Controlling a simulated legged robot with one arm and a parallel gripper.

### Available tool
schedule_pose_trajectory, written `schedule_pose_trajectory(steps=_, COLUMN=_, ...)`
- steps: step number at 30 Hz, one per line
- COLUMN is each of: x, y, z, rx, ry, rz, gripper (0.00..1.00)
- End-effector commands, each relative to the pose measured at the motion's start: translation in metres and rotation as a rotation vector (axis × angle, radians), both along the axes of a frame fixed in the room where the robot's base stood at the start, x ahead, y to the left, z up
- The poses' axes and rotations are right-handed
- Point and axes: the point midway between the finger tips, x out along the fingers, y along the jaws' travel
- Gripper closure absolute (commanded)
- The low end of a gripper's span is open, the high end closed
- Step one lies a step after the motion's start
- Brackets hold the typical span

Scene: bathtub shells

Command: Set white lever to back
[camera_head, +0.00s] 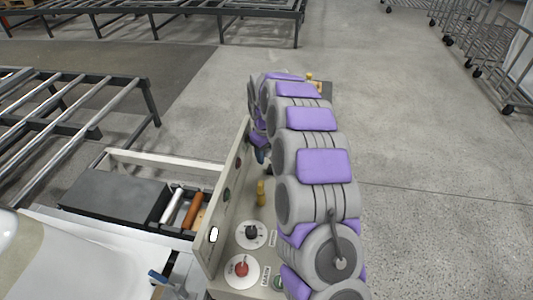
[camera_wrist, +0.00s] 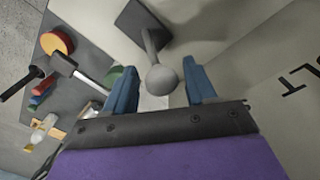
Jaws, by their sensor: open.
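The lever is a pale grey-white stem with a round ball knob (camera_wrist: 161,81) in the wrist view. It rises from a dark square base plate (camera_wrist: 143,22) on a pale panel. My gripper (camera_wrist: 159,68) is open, with its two blue fingers on either side of the knob. Gaps show between the knob and both fingers, so it is not gripped. In the head view my arm hides the lever; a small dark-blue part by the panel seems to be my gripper (camera_head: 260,154).
The control box has an upright panel wall (camera_head: 225,205), a red knob dial (camera_head: 241,270), a black knob dial (camera_head: 250,233) and a yellow post (camera_head: 261,193). A hammer (camera_wrist: 66,66) and small coloured pieces lie on a grey tray left in the wrist view. Open floor (camera_head: 430,170) lies right.

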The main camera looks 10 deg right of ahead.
Motion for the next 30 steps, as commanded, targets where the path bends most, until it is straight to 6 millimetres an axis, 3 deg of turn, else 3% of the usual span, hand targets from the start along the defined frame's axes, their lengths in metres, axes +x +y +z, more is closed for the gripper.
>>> schedule_pose_trajectory(steps=6, x=0.0000, y=0.0008, z=0.0002, rx=0.000, ry=0.000, rz=0.001, gripper=0.44)
schedule_pose_trajectory(steps=23, x=-0.0004, y=0.0010, z=0.0002, rx=-0.001, ry=0.001, rz=0.001, gripper=0.98)
schedule_pose_trajectory(steps=30, x=-0.0006, y=0.0009, z=0.0001, rx=0.000, ry=0.001, rz=0.001, gripper=1.00)
